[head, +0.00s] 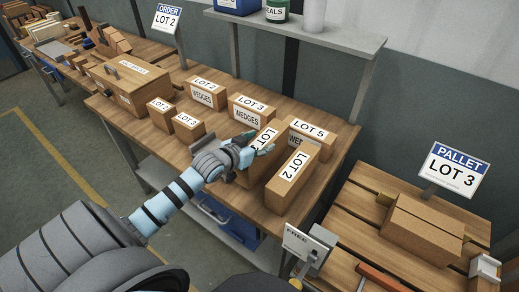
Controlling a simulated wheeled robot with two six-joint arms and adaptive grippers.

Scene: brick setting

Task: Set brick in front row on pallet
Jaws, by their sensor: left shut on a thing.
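My left gripper (262,149) reaches in from the left over the table and is shut on a brown, brick-shaped box (250,172) with a partly covered lot label on top. The gripper hides part of this box, and I cannot tell whether it still rests on the table. A LOT 2 box (283,186) stands just right of it and a LOT 5 box (324,143) behind. The wooden pallet (366,181) is at the right by a PALLET LOT 3 sign (453,170). Brown blocks (425,230) lie on it. My right gripper is out of view.
Several smaller labelled boxes (207,95) and a large carton (127,88) stand on the wooden table (170,142). A shelf (300,30) hangs behind. The pallet's left boards are bare.

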